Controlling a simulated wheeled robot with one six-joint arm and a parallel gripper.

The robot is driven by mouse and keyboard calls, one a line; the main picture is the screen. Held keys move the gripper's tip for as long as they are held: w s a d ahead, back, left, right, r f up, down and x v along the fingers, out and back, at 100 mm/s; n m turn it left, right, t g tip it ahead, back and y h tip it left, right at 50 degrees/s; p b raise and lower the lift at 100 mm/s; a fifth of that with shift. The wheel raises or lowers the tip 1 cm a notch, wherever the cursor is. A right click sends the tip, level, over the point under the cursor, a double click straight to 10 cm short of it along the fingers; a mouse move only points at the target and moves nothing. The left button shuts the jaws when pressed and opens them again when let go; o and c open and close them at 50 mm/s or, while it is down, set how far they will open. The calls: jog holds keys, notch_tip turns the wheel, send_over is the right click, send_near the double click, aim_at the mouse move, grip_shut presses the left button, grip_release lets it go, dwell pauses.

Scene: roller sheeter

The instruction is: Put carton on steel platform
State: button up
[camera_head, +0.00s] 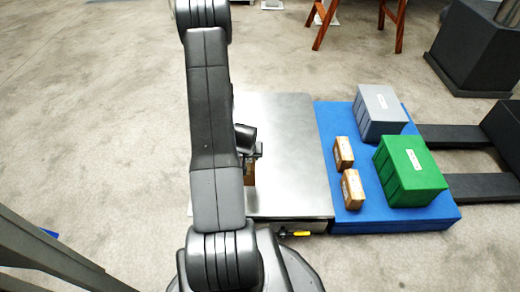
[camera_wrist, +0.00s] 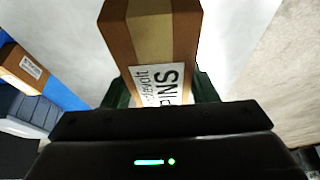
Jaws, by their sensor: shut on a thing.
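The carton (camera_wrist: 150,35) is a brown box with a white label that reads PINS in part. It sits between the fingers of my gripper (camera_wrist: 160,92) in the wrist view, and the gripper is shut on it. In the head view a small brown part of the carton (camera_head: 251,174) shows below my gripper (camera_head: 251,156), beside my arm. The steel platform (camera_head: 295,150) is a flat grey metal sheet, and the carton is over it. My arm hides its left part. I cannot tell whether the carton touches the platform.
A blue pallet (camera_head: 335,120) adjoins the platform on the right. It bears a grey crate (camera_head: 381,112), a green crate (camera_head: 410,170) and two small cartons (camera_head: 344,153). A yellow handle (camera_head: 299,234) is at the platform's front edge. Dark forks (camera_head: 450,135) lie further right.

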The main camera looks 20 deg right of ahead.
aim_at(247, 165)
notch_tip(247, 165, down, 10)
jog(key=b, duration=0.5)
jog(key=shift+f, duration=0.1)
jog(key=shift+f+b, duration=0.1)
jog(key=shift+b, duration=0.25)
jog(key=o, duration=1.3)
jog(key=shift+r, duration=0.3)
jog(key=p+v, duration=0.4)
jog(key=v, duration=0.7)
jog(key=shift+s+a+r, duration=0.1)
jog(key=shift+s+r, duration=0.15)
jog(key=shift+s, duration=0.05)
